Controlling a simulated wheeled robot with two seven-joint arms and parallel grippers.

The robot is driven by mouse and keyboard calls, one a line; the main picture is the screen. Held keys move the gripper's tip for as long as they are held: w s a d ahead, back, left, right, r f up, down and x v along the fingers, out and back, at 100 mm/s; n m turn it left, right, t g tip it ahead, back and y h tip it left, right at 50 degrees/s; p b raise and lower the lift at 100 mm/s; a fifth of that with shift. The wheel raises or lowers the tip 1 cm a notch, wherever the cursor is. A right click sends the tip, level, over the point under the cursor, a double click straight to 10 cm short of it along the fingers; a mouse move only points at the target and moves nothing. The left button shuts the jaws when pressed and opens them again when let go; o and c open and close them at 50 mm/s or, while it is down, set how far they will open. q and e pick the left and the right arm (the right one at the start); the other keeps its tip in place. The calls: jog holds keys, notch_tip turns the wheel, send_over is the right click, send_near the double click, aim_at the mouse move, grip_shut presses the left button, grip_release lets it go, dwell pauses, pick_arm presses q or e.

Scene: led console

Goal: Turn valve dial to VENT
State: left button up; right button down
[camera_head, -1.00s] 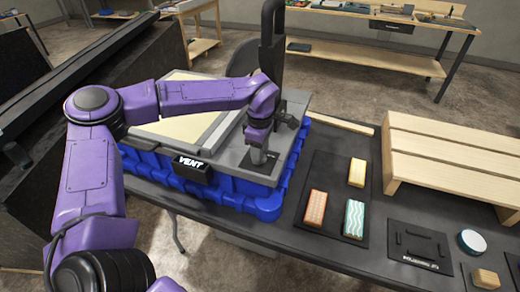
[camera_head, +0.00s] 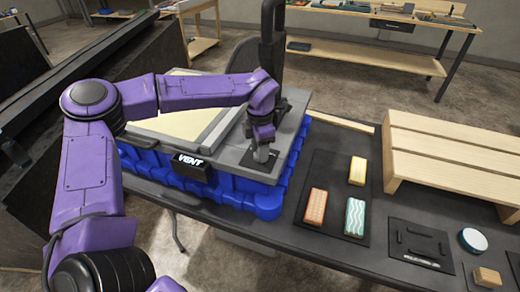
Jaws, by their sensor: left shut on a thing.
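A grey console (camera_head: 233,156) sits in a blue base (camera_head: 265,203) on the dark table. A black sign reading VENT (camera_head: 190,161) is on its front edge. My left arm comes in from the left and reaches over the console. My left gripper (camera_head: 262,148) points down at the console's right part, shut on a small piece there, which I take to be the valve dial. The wrist and fingers hide most of the dial, so its pointing direction cannot be read. My right gripper is not in view.
Right of the console, a dark mat (camera_head: 328,225) holds an orange block (camera_head: 316,205), a yellow block (camera_head: 357,171) and a teal wavy block (camera_head: 355,217). A slatted wooden stand (camera_head: 450,150) is further right. A black handled plate (camera_head: 420,243) and a white-topped round piece (camera_head: 473,240) lie in front.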

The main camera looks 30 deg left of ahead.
pick_arm(q)
jog(key=shift+n, duration=0.3)
jog(key=o, duration=1.1)
jog(key=shift+c, duration=0.2)
notch_tip(320, 180, up, 11)
jog(key=b, duration=0.1)
jog(key=shift+f, duration=0.2)
jog(key=shift+d+f, duration=0.1)
